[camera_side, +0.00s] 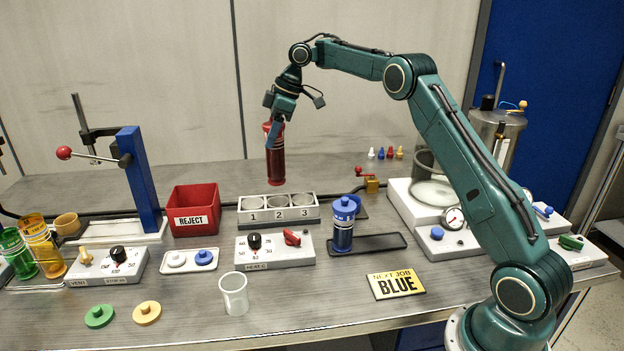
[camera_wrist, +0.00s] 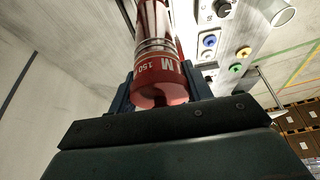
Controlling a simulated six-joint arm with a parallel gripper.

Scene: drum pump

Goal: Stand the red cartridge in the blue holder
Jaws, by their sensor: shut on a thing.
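My gripper (camera_side: 273,124) is shut on the red cartridge (camera_side: 276,160) and holds it upright in the air, above and behind the grey block numbered 1, 2, 3 (camera_side: 278,211). In the wrist view the gripper (camera_wrist: 160,88) has one finger on each side of the red cartridge (camera_wrist: 158,62), which shows white lettering and pale rings. A blue cylinder with a blue cap (camera_side: 343,224) stands upright at the left end of a dark tray (camera_side: 380,243). I cannot tell which part is the blue holder.
A red REJECT bin (camera_side: 194,207) and a blue lever press (camera_side: 138,178) stand left of the numbered block. A dial box (camera_side: 275,250), a clear cup (camera_side: 233,293) and a yellow BLUE sign (camera_side: 396,283) are in front. A glass-vessel pump unit (camera_side: 432,184) stands right.

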